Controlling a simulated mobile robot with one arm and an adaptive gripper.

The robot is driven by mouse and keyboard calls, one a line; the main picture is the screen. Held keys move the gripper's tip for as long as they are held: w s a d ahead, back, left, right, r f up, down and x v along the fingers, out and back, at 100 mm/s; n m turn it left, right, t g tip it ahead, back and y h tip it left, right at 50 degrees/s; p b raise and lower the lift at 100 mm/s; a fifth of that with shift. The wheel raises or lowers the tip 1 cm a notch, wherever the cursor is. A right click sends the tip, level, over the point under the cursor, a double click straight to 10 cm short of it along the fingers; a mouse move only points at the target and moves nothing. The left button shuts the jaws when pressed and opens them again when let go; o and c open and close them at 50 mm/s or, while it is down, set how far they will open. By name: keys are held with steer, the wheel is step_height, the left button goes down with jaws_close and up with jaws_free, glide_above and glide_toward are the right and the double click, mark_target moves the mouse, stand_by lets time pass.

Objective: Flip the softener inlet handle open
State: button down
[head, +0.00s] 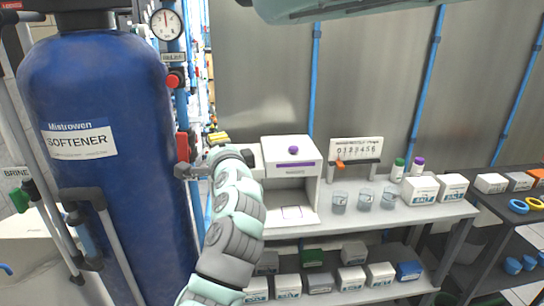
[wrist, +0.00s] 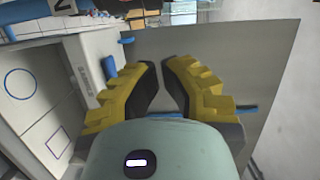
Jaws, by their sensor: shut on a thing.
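The blue softener tank (head: 105,200) stands at the left with a white SOFTENER label. A red lever handle (head: 183,146) stands upright on the pipework at the tank's right side, above a grey fitting (head: 184,170). I cannot tell for sure whether it is the inlet handle. My arm reaches up from below, and its wrist lies close to the right of this pipework. In the wrist view my gripper's yellow fingers (wrist: 161,78) are nearly together with dark pads facing. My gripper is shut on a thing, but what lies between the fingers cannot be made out.
A white dispenser (head: 291,158) stands on the bench just right of my wrist. Several clear cups, salt boxes (head: 421,190) and bottles stand farther right. A pressure gauge (head: 166,24) and blue pipes rise above the handle. A grey panel backs the bench.

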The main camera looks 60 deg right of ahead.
steer(key=b+v, duration=0.2)
steer(key=v, duration=0.6)
steer(key=shift+s+a, duration=0.15)
steer(key=shift+a, duration=0.25)
